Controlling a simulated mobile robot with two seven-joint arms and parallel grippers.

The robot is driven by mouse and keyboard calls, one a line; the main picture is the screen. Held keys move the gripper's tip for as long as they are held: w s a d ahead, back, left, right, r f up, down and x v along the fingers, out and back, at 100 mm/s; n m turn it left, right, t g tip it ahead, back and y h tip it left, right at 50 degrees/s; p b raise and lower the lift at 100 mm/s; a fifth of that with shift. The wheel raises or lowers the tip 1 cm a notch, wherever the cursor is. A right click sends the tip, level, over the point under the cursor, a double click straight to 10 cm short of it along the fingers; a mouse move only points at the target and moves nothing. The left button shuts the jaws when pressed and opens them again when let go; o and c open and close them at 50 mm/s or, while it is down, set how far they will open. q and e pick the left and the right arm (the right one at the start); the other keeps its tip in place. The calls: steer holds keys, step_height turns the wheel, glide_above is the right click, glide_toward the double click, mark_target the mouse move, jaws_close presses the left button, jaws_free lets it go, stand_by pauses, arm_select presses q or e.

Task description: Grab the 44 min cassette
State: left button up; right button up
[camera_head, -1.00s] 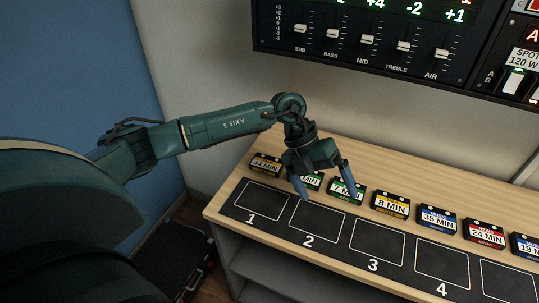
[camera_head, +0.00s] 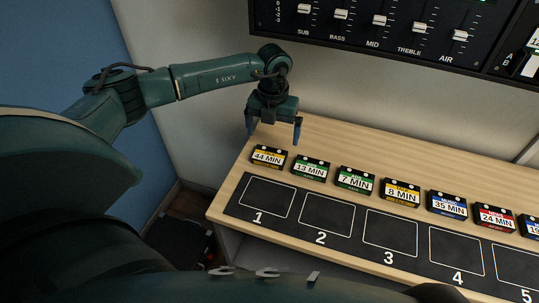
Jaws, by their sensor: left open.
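The 44 min cassette (camera_head: 268,157) is a small black cartridge with a yellow band and a white label. It lies flat on the wooden desk (camera_head: 330,135) at the left end of a row of cassettes, above slot 1. My left gripper (camera_head: 273,141) points down just above and behind this cassette. Its two blue fingers are spread apart and nothing is between them. My right gripper does not show.
The 13 min cassette (camera_head: 311,167) lies close to the right, then the 7 min cassette (camera_head: 356,180), the 8 min cassette (camera_head: 401,192) and others. A black mat with numbered slots (camera_head: 327,214) lies in front. A fader panel (camera_head: 390,30) hangs on the wall above.

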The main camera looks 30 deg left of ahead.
mark_target(271, 152)
arm_select(q)
steer(key=f, duration=0.3)
steer(key=f+p, duration=0.1)
steer(key=f, duration=0.2)
steer(key=shift+s+a+f, duration=0.15)
steer(key=shift+a+f, duration=0.05)
steer(key=shift+f, duration=0.1)
steer(key=c, duration=0.9)
